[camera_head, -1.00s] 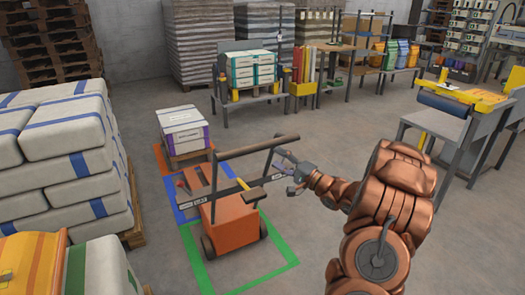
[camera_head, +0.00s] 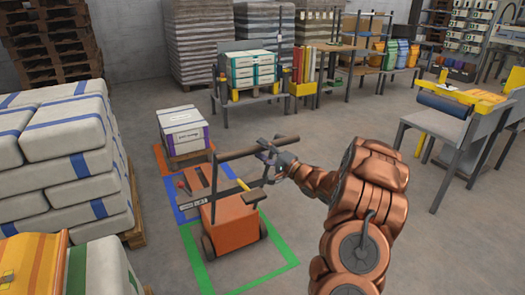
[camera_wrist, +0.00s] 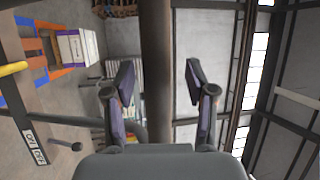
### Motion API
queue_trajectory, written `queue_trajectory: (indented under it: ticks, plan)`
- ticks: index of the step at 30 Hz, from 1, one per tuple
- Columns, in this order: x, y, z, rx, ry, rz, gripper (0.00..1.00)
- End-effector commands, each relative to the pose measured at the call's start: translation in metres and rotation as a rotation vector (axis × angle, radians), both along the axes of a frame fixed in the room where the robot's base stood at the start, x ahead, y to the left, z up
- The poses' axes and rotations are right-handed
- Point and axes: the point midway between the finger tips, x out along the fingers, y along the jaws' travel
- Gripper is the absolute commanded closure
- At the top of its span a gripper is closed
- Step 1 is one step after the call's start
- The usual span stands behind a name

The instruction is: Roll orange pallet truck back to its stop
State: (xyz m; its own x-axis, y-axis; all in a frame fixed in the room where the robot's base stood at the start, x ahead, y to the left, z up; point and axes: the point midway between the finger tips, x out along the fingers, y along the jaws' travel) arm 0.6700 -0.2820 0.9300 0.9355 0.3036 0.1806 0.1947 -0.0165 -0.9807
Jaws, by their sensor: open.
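The orange pallet truck (camera_head: 232,224) stands upright on the floor, over the painted blue outline (camera_head: 187,212) and green outline (camera_head: 281,268). Its dark crossbar handle (camera_head: 235,152) is raised above the body. My gripper (camera_head: 268,153) is at the right part of this handle. In the wrist view the handle (camera_wrist: 156,40) runs vertically between the two fingers of my gripper (camera_wrist: 159,70). The fingers are open, with a gap on each side of the bar. I cannot tell how deep the bar sits between them.
A white and purple box (camera_head: 184,130) sits on a pallet beyond the truck, by an orange floor outline (camera_head: 160,158). Stacked white and blue sacks (camera_head: 65,135) stand close on the left. A grey workbench (camera_head: 450,128) is at right. The floor in the middle is open.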

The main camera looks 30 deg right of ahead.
Motion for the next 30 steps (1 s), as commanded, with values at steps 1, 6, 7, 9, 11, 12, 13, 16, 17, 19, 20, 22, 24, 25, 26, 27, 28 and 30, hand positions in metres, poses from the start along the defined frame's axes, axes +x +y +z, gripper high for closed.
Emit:
queue_trajectory:
  ticks: [1, 6, 7, 9, 11, 12, 13, 16, 17, 19, 20, 22, 24, 25, 26, 27, 28, 30]
  plan:
    - [0.0001, 0.0, 0.0, 0.0, 0.0, 0.0, 0.44]
    - [0.0, 0.0, -0.0001, 0.0, 0.0, 0.0, 0.46]
    - [0.0, 0.0, -0.0001, 0.0, 0.0, 0.0, 0.5]
    - [0.0, 0.0, 0.0, 0.0, 0.0, 0.0, 0.57]
    - [-0.0001, -0.0001, 0.0, 0.0, 0.001, 0.0, 0.63]
    - [-0.0001, 0.0, -0.0001, 0.0, 0.001, 0.0, 0.67]
    - [-0.0001, 0.0, 0.0, 0.0, 0.001, 0.0, 0.7]
    - [0.0, -0.0001, 0.0004, 0.0, 0.0, 0.0, 0.81]
    - [-0.0001, -0.0001, 0.0006, -0.001, -0.001, 0.0, 0.84]
    - [-0.0001, -0.0001, 0.0011, -0.001, -0.001, 0.0, 0.91]
    - [0.0, -0.0001, 0.0014, 0.0, -0.002, 0.0, 0.94]
    - [-0.0001, -0.0002, 0.0019, -0.001, -0.003, 0.0, 1.0]
    - [0.0, -0.0003, 0.0023, -0.001, -0.004, 0.0, 1.0]
    - [0.0, -0.0002, 0.0026, -0.001, -0.004, 0.0, 1.0]
    - [0.0, -0.0003, 0.0029, -0.001, -0.004, 0.0, 1.0]
    - [0.0, -0.0003, 0.0031, -0.001, -0.006, 0.0, 1.0]
    - [0.0, -0.0003, 0.0033, -0.001, -0.006, 0.0, 1.0]
    - [0.0, -0.0003, 0.0038, -0.001, -0.007, 0.0, 1.0]
